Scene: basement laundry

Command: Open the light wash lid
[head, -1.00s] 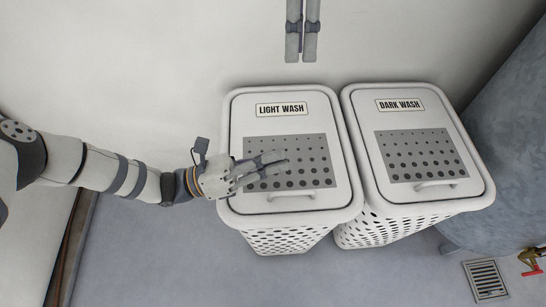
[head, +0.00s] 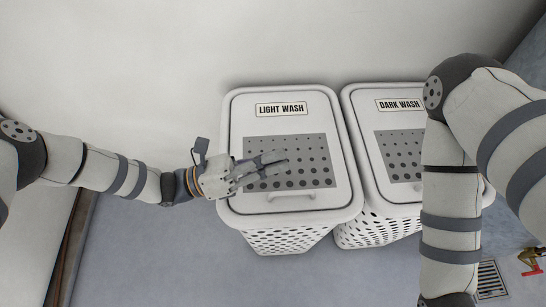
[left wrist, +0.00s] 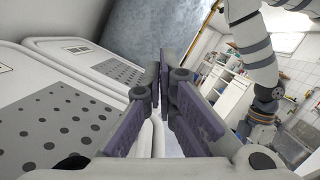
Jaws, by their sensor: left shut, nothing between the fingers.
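The light wash hamper's white lid (head: 240,120) lies shut on its perforated basket (head: 283,241) in the head view. It bears a LIGHT WASH label (head: 282,109), a grey dotted panel and a handle (head: 291,195) near its front edge. My left gripper (head: 286,160) is over the lid's left and middle part, behind the handle, with its fingers pointing right. It is shut and empty; I cannot tell whether it touches the lid. The left wrist view shows its purple finger pads (left wrist: 165,85) close together. My right arm (head: 450,200) enters from the right; its gripper is not visible.
The dark wash hamper (head: 365,140) stands close on the right, partly hidden by my right arm. A wall is behind both hampers. A floor drain (head: 490,278) and a red-handled valve (head: 532,272) are at lower right. Bare floor (head: 160,260) lies at front left.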

